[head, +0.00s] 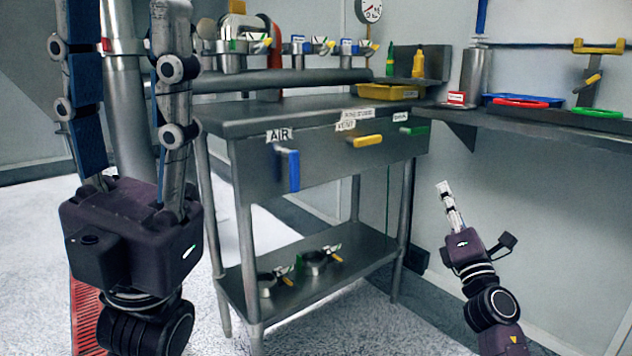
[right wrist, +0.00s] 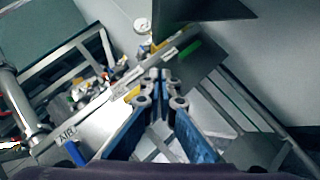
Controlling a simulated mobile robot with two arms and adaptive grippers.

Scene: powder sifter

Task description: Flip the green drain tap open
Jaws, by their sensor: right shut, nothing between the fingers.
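The green tap handle (head: 415,130) sits at the right end of the bench's front panel, under a small white label (head: 400,117). It lies roughly level, pointing sideways. It also shows in the right wrist view (right wrist: 187,52), beyond and right of the fingertips. My right gripper (head: 443,188) is shut and empty, with its fingers pointing up. In the head view it is below and right of the green handle, apart from it. Its closed fingers show in the right wrist view (right wrist: 160,76). My left gripper (head: 120,20) is open and empty at the left, its tips near the top edge.
A yellow handle (head: 365,140) is left of the green one, level. A blue AIR handle (head: 292,170) hangs down. The lower shelf (head: 340,260) holds clamps.

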